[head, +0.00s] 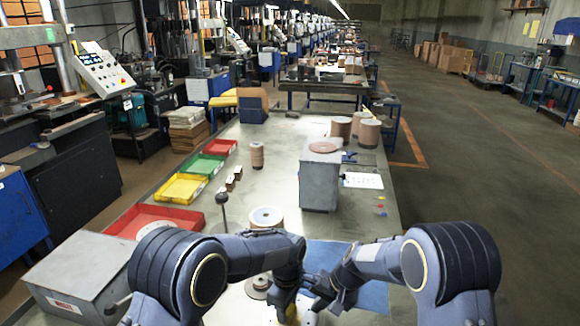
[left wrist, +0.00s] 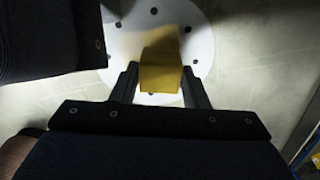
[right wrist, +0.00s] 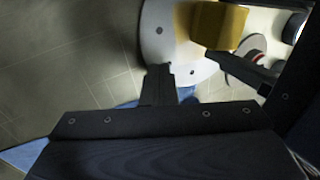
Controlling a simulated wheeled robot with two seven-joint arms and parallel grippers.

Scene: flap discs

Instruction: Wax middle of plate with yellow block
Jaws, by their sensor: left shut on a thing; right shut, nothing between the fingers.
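The white round plate (left wrist: 205,50) with several dark holes lies flat below my grippers; it also shows in the right wrist view (right wrist: 158,45). My left gripper (left wrist: 160,84) is shut on the yellow block (left wrist: 160,77) and holds it over the plate; I cannot tell if it touches. A tan-yellow patch (left wrist: 145,42) shows on the plate beyond the block. The block also shows in the right wrist view (right wrist: 222,24). My right gripper (right wrist: 158,72) is shut and empty by the plate's rim; contact is unclear. In the head view my arms hide most of the plate.
A blue mat (head: 372,290) lies under my right arm. Red (head: 155,217), yellow (head: 178,189) and green (head: 220,147) trays line the bench's left side. A grey box (head: 80,270) stands at the near left. A grey pedestal (head: 319,185) and white-topped roll (head: 265,216) stand beyond my arms.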

